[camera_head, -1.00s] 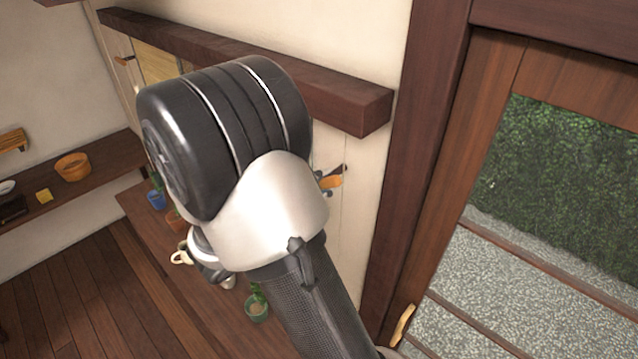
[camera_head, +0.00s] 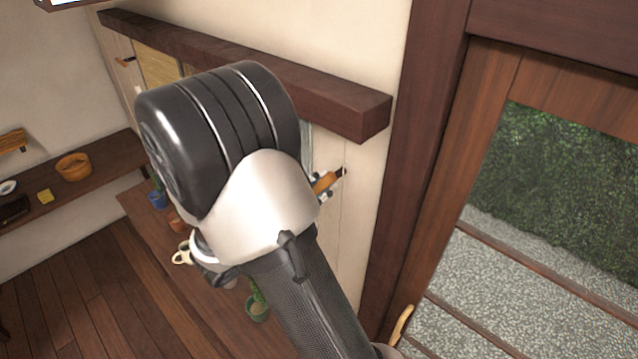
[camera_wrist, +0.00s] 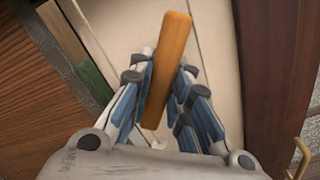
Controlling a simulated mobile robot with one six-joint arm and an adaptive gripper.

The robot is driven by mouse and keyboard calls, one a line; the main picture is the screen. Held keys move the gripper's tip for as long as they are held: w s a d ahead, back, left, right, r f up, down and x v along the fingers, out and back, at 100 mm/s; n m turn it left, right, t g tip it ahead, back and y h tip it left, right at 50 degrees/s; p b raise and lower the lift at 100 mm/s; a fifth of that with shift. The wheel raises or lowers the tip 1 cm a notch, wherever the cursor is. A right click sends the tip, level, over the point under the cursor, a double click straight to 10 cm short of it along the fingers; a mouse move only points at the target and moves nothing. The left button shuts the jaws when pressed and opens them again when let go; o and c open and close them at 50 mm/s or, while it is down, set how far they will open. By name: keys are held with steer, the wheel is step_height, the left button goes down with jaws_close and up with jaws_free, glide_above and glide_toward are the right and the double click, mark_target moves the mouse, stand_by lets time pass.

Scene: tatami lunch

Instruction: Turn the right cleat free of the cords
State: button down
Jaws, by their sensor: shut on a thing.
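The right cleat (camera_head: 326,182) is an orange-brown wooden bar on the pale wall below the dark beam, just right of my wrist in the head view. It stands tilted, its upper end to the right. In the wrist view the cleat (camera_wrist: 170,45) is a long bar running up between the fingers, leaning slightly right. My gripper (camera_wrist: 164,75) is shut on the cleat, with blue-grey finger pads on both sides of it. Thin cord lines (camera_head: 345,215) run down the wall below the cleat. Whether cord is wrapped on the cleat is hidden.
The left cleat (camera_head: 125,61) is on the far wall beside a woven blind (camera_head: 158,62). The dark beam (camera_head: 340,100) juts out above my wrist. A wooden door frame (camera_head: 420,150) stands close on the right. Potted plants (camera_head: 257,305) and a cream mug (camera_head: 181,256) sit below.

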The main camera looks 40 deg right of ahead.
steer(key=n+p, duration=0.2)
steer(key=n, duration=0.2)
steer(key=shift+s+n+p, duration=0.1)
steer(key=shift+n+p, duration=0.7)
steer(key=shift+n, duration=0.6)
steer(key=c, duration=1.5)
jaws_free()
steer(key=shift+a, duration=0.15)
steer(key=a, duration=0.8)
steer(key=s+a, duration=0.1)
steer(key=a, duration=0.2)
steer(key=shift+a, duration=0.4)
